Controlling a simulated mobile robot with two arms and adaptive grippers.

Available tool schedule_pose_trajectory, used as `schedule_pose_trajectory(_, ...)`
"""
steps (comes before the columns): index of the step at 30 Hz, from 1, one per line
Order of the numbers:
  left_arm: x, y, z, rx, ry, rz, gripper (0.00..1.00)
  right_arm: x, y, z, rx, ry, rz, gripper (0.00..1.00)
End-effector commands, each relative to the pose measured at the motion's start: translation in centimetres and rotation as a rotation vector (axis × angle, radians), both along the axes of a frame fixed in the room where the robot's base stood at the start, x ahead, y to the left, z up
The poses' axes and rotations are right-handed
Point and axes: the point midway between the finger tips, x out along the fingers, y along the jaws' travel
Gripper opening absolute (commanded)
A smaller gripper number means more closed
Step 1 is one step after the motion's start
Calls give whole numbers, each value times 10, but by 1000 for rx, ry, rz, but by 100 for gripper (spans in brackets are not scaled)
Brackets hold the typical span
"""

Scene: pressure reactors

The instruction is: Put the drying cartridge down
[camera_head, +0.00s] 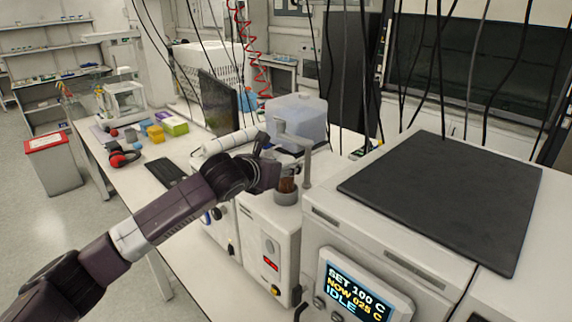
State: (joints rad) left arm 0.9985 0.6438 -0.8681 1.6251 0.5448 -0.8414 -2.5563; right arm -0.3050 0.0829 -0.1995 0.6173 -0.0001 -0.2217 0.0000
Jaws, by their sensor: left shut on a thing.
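My left arm comes in from the lower left, and its gripper (284,171) is at the middle of the view, above a white instrument (265,235) with a red display. The gripper is shut on a small brown piece, seemingly the drying cartridge (287,185). The cartridge looks upright, and its upper part is hidden by the gripper. Directly below it is a round grey holder (287,197) on top of the instrument. I cannot tell whether the cartridge sits in the holder or just above it. My right gripper is not in view.
A grey bracket post (307,160) stands close to the right of the gripper. A large white unit with a black top (445,190) and a display reading IDLE fills the right.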

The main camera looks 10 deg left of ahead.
Motion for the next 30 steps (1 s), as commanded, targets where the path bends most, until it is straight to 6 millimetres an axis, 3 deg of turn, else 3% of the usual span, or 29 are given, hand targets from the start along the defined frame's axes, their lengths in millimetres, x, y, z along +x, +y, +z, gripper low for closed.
schedule_pose_trajectory(5, 0, 0, 0, 0, 0, 1, 52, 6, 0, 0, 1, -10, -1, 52)
schedule_pose_trajectory(16, 0, 0, 6, -2, 0, 1, 52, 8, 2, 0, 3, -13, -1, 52)
schedule_pose_trajectory(20, -13, 6, 9, 2, -3, 1, 52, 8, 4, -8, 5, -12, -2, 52)
schedule_pose_trajectory(30, -73, 24, 34, 3, -4, 1, 52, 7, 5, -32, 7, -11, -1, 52)
